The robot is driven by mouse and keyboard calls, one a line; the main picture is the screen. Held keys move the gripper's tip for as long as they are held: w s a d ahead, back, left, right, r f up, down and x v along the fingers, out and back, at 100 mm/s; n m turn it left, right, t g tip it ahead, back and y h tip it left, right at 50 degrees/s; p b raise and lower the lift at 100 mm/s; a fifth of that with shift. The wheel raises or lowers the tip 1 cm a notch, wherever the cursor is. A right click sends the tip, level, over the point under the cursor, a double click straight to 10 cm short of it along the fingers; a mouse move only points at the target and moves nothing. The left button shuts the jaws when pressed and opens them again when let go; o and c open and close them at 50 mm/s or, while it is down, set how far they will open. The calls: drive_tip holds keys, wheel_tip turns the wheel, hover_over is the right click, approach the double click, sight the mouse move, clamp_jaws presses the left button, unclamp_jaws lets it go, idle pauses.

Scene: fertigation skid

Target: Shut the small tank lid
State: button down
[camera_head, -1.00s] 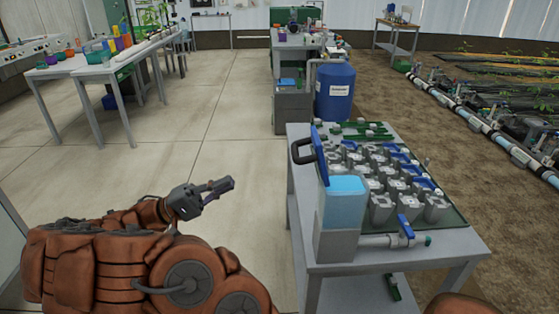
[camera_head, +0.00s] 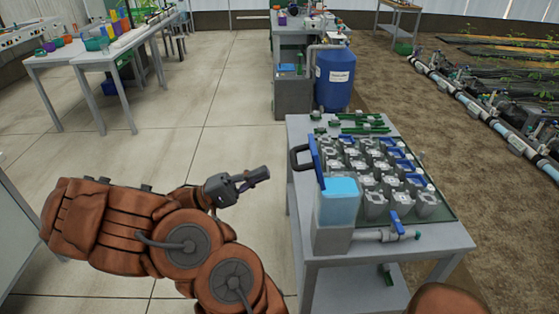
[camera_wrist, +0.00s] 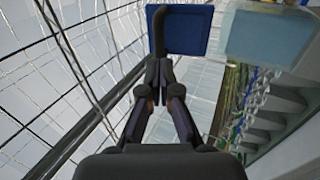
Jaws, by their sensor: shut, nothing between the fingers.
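The small tank (camera_head: 335,236) is a grey box with pale blue contents at the near left corner of the grey table. Its blue lid (camera_head: 317,162) stands upright, open, on the tank's far left side, with a black loop handle (camera_head: 296,158) facing left. In the wrist view the blue lid (camera_wrist: 190,31) and its dark handle (camera_wrist: 160,35) appear just beyond the fingertips. My gripper (camera_head: 265,174) is shut and empty, left of the lid and apart from it in the head view. In the wrist view my gripper (camera_wrist: 160,68) points toward the handle; contact cannot be told.
The grey table (camera_head: 350,265) holds a tray of several grey fittings (camera_head: 375,175) beside the tank. A valve with a blue handle (camera_head: 396,222) sticks out right of the tank. A blue barrel (camera_head: 333,78) stands behind. Floor left of the table is clear.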

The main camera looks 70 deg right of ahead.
sight(305, 165)
drive_tip(key=shift+p+x, duration=0.7)
drive_tip(key=shift+x, duration=2)
